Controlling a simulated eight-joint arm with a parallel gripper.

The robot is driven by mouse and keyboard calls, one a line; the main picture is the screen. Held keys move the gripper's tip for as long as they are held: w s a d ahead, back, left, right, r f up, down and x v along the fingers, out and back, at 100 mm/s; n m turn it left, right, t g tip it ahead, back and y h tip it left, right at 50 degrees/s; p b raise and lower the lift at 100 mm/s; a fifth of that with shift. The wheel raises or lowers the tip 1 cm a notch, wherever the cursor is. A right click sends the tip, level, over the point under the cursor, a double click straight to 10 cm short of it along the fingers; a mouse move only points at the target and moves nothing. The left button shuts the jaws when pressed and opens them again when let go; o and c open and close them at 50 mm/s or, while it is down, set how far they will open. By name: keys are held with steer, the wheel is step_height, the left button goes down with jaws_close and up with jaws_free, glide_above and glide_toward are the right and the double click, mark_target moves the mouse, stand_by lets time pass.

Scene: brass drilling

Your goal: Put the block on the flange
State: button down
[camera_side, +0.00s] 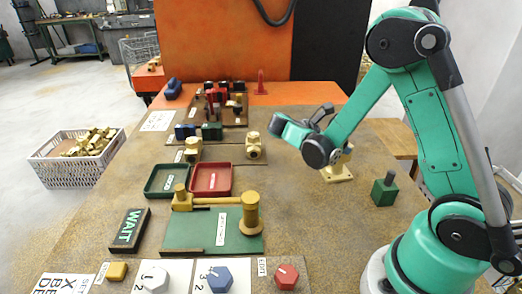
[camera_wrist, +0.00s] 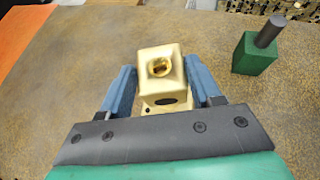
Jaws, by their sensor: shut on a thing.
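A pale brass block (camera_wrist: 162,87) with a round hole in its top sits between the two blue fingers of my gripper (camera_wrist: 159,65) in the wrist view. My gripper is shut on it. A pale flange-like plate (camera_wrist: 147,109) with a small hole and a dark oval shows at the block's near edge. In the side view, a pale plate (camera_side: 337,174) lies on the table just below my wrist. My arm hides most of the block and the fingers there. I cannot tell whether the block rests fully on the plate.
A green block with a grey cylinder (camera_side: 384,191) stands to the right. Red (camera_side: 211,194) and green trays, a green fixture (camera_side: 235,243) with a brass clamp, and other brass pieces (camera_side: 254,146) stand left.

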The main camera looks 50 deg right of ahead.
steer(key=shift+c, duration=0.8)
jaws_free()
steer(key=shift+f, duration=0.1)
steer(key=shift+w+a+r, duration=0.15)
steer(key=shift+a+r, duration=0.05)
steer(key=shift+r, duration=0.05)
steer(key=a+r+m+t+y, duration=0.3)
steer(key=a+m+t+y, duration=0.2)
steer(key=a, duration=0.4)
steer(key=a+r+m+t+y, duration=0.3)
steer(key=a+m+t+y, duration=0.3)
steer(key=a+m+t, duration=0.1)
steer(key=shift+w+a+r+m, duration=0.35)
steer(key=shift+a+m, duration=0.35)
steer(key=shift+a, duration=0.15)
